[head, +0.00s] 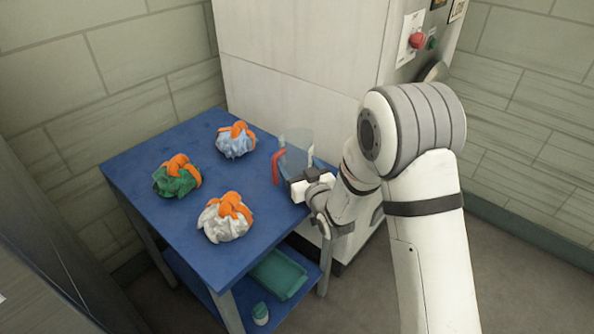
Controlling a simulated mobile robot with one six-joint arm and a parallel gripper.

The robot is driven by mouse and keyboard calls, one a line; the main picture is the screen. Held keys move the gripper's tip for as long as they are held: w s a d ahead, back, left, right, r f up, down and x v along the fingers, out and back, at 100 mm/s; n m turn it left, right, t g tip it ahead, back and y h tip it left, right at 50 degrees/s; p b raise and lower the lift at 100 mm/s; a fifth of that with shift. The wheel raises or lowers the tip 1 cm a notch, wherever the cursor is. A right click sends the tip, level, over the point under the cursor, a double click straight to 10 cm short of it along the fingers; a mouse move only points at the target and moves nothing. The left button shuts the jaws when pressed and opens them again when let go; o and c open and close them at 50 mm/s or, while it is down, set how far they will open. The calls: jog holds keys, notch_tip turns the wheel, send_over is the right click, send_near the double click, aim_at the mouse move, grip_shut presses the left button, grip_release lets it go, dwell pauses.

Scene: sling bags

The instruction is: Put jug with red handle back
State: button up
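A clear jug (298,146) with a red handle (277,167) stands upright at the right part of the blue table (183,141), close to the white cabinet. My gripper (297,187) is at the table's right edge, just in front of the jug's lower part. It overlaps the jug in the picture, and I cannot tell whether it touches it. The fingers are small and partly hidden by my wrist, so their opening does not show clearly.
Three bundled bags with orange tops lie on the table: a blue one (235,142), a green one (175,180) and a white one (224,222). A teal tray (279,274) and a small container (260,313) are on the lower shelf. The white cabinet (290,95) stands behind.

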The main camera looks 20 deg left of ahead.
jog(key=shift+w+d+f, duration=0.1)
jog(key=shift+w+f, duration=0.15)
jog(key=shift+f, duration=0.1)
jog(key=shift+s, duration=0.15)
jog(key=shift+f, duration=0.1)
jog(key=o, duration=1.2)
jog(key=shift+c, duration=0.2)
